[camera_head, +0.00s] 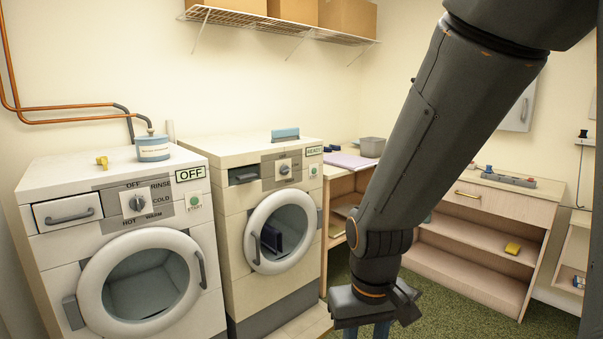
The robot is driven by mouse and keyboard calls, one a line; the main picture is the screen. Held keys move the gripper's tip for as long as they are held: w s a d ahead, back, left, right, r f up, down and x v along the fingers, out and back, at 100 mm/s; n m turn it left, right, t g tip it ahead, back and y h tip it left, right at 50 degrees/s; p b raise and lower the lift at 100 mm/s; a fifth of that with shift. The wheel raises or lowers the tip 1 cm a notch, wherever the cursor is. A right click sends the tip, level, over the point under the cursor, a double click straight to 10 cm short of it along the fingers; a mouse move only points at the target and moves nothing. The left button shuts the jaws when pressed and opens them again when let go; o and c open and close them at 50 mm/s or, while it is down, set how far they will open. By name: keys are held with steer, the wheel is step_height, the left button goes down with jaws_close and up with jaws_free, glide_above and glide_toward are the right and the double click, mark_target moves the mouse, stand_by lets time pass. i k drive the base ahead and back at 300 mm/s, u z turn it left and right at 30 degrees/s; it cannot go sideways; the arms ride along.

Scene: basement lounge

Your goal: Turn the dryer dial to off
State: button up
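The right machine (236,213), likely the dryer, has a small round dial (284,169) on a grey panel at its top. Its display (314,151) reads READY, and the dial's markings are too small to read. Its round door (280,232) is shut, with dark cloth visible behind the glass. The left machine (60,190) has a dial (138,203) marked OFF, RINSE, COLD, WARM and HOT, and its display (190,174) reads OFF. My gripper (370,331) hangs low at the bottom edge, right of the right machine and apart from it. Its fingers are mostly cut off by the frame.
A blue-grey tub (152,148) and a yellow object (102,161) stand on the left machine. A low wooden shelf unit (478,245) stands behind my arm at right. A wire shelf (285,27) holds boxes above. Green carpet (460,308) is open at lower right.

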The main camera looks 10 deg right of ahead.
mark_target(285, 170)
steer(key=z, duration=0.1)
steer(key=k, duration=0.4)
steer(key=u, duration=0.5)
steer(key=i, duration=1.45)
steer(key=z, duration=0.6)
